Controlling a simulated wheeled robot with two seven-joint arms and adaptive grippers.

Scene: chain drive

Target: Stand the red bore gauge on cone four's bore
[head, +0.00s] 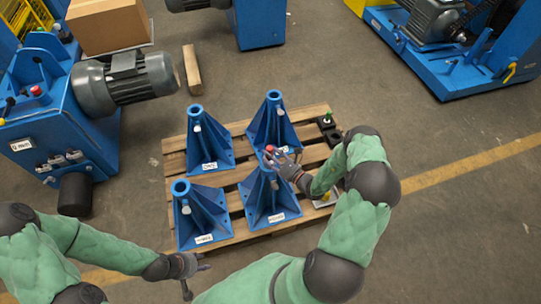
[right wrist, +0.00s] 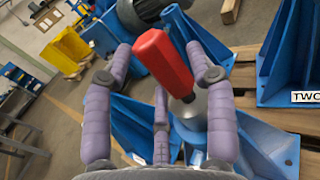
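The red bore gauge (head: 268,149) is at the top of the front right blue cone (head: 270,197), whose label is too small to read surely. In the right wrist view the gauge's red handle (right wrist: 165,60) lies between the purple fingers of my right gripper (right wrist: 160,50), with small gaps at the fingertips. Its silver lower end is at a blue bore (right wrist: 188,130); I cannot tell how far it is seated. My right gripper, also in the head view (head: 281,157), looks open around the handle. My left gripper (head: 195,275) is low at the front, apart from the cones; its opening is unclear.
Three other blue cones (head: 209,147) (head: 274,122) (head: 201,215) stand on the wooden pallet (head: 235,180). A green-topped gauge (head: 328,117) is in a dark holder on the right; a yellow-topped piece (head: 325,196) is below. A motor machine (head: 124,83) stands left.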

